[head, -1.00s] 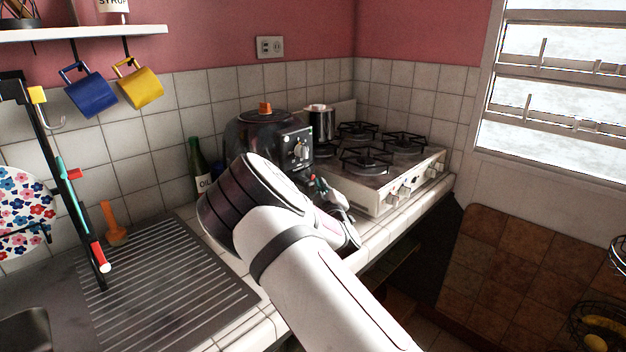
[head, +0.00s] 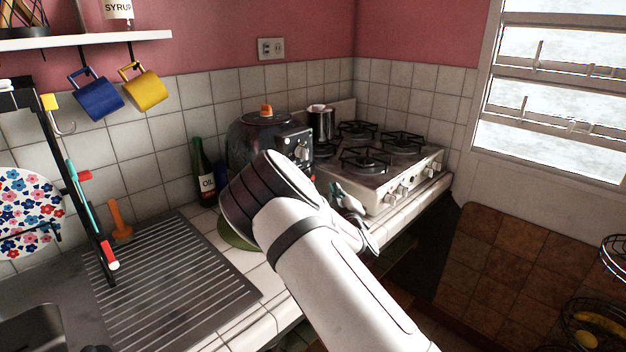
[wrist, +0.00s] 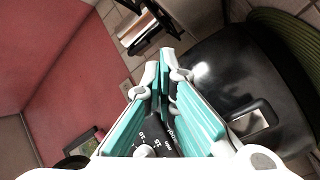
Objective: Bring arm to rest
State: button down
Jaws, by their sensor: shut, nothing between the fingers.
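My gripper (head: 352,208) shows in the head view just beyond my white forearm, beside the front left corner of the stove and above the counter edge. Part of it is hidden by my wrist. In the wrist view, its teal fingers (wrist: 158,72) lie close together with nothing between the tips. A black appliance (wrist: 228,65) fills much of the right of the wrist view, near the fingers. I cannot tell the exact gap between them.
A dark rounded appliance (head: 250,134) with an orange knob stands left of the white stove (head: 382,180). An oil bottle (head: 203,172) and a green round item (head: 233,236) are on the counter. A metal pot (head: 320,124) stands at the stove's back.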

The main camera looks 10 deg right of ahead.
dwell(0.3)
jog(key=s+d+r+m+g+h, duration=0.3)
jog(key=s+d+r+m+g, duration=0.45)
jog(key=s+m, duration=0.2)
jog(key=s+a+r+g+y, duration=0.1)
jog(key=s+a+r+g, duration=0.1)
jog(key=s, duration=1.2)
jog(key=s+a+r+g+y, duration=0.1)
jog(key=s+a+r+g, duration=0.1)
jog(key=s, duration=1.2)
jog(key=s+a+r+g+y, duration=0.1)
jog(key=s+a+r, duration=0.3)
jog(key=s, duration=1)
jog(key=shift+s+r+g, duration=0.15)
jog(key=shift+r+g, duration=0.1)
jog(key=shift+g, duration=0.5)
